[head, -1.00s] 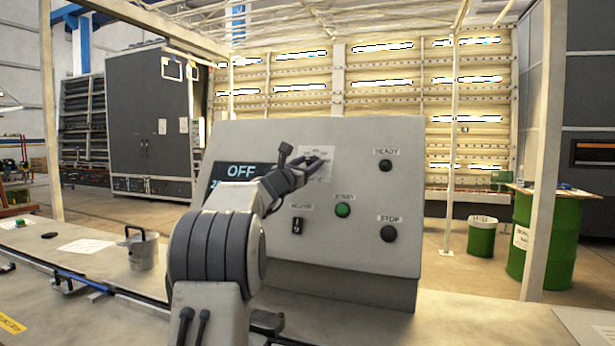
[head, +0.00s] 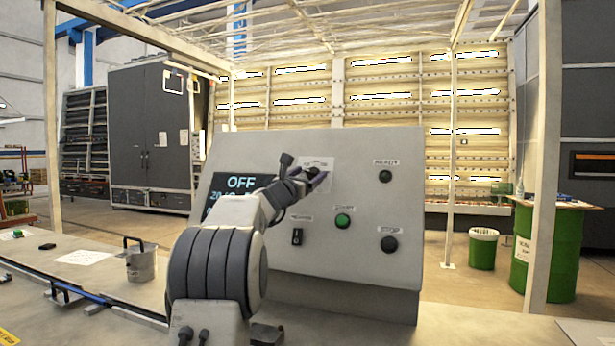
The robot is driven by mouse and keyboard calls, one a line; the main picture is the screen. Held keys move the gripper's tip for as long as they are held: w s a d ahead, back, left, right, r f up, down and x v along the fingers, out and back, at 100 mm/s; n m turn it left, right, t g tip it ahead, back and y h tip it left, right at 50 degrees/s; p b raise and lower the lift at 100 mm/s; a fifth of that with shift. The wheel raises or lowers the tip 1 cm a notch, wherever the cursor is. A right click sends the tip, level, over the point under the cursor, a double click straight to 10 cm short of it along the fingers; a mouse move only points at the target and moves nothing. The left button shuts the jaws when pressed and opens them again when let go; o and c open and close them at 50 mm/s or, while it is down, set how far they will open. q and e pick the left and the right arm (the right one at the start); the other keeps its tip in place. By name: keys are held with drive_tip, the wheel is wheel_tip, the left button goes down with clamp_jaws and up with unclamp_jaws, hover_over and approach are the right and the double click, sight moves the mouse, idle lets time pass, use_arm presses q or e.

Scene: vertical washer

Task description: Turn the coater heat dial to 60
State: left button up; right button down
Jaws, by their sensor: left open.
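The control panel (head: 345,230) stands tilted on the bench in the middle of the head view. Its heat dial (head: 312,171) sits on a white label near the upper middle and is partly covered by my left gripper. My left gripper (head: 316,178) is open, with its fingertips at the dial; I cannot tell whether they touch it. The display (head: 235,187) reads OFF with a partly hidden line below. The dial's setting cannot be read. My right gripper is not in view.
The panel also has a READY button (head: 385,176), a green START button (head: 342,221), a STOP button (head: 389,244) and a black heater switch (head: 297,236). A metal pot (head: 142,264) stands on the bench at left. A green barrel (head: 545,250) is at right.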

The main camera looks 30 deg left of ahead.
use_arm(q)
drive_tip(key=b+v, duration=0.4)
drive_tip(key=v, duration=0.6)
drive_tip(key=shift+s, duration=0.2)
drive_tip(key=shift+d+f, duration=0.1)
